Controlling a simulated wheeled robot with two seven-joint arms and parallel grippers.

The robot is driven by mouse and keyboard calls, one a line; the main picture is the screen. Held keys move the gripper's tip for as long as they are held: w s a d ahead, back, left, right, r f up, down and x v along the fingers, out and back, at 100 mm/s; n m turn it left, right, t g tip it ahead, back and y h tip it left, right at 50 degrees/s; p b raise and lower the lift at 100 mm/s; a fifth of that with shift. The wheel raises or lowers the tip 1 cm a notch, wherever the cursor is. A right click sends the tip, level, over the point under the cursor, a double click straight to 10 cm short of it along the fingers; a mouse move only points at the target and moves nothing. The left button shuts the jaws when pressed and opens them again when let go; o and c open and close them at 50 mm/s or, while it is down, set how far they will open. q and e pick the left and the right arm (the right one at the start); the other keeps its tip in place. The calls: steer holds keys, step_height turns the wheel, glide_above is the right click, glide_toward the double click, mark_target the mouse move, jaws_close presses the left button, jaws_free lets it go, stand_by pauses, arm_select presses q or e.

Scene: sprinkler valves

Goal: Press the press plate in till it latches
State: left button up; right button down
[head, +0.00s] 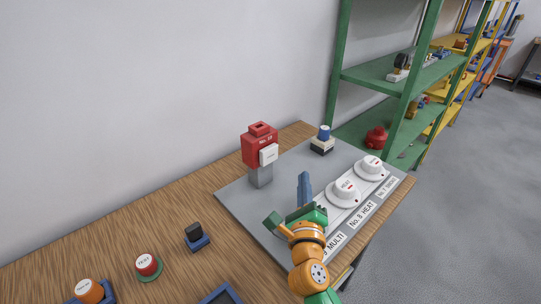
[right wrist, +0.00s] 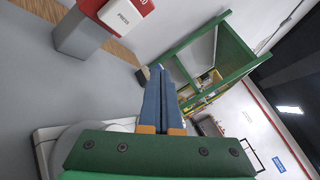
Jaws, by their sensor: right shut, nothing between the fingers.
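The press plate (head: 268,154) is a white square on the front of a red box (head: 260,135) marked No. 10, on a grey post on the grey board. In the right wrist view the plate (right wrist: 122,14) reads PRESS and is cut by the top edge. How deep it sits in the box I cannot tell. My right gripper (head: 304,176) is shut and empty, its blue fingers together over the board, in front of and to the right of the plate. In the right wrist view the fingers (right wrist: 160,70) are apart from the plate. My left gripper is not in view.
White round detectors (head: 344,190) stand on the board's right side, close to my right gripper. A blue-topped button (head: 324,133) stands at the back.

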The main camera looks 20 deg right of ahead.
steer(key=b, duration=0.3)
glide_toward(277, 151)
steer(key=w+d, duration=0.3)
steer(key=shift+w+a+r, duration=0.15)
steer(key=shift+w+a, duration=0.05)
steer(key=shift+w, duration=0.25)
stand_by(1.4)
steer(key=shift+w+a, duration=0.1)
steer(key=shift+w, duration=0.25)
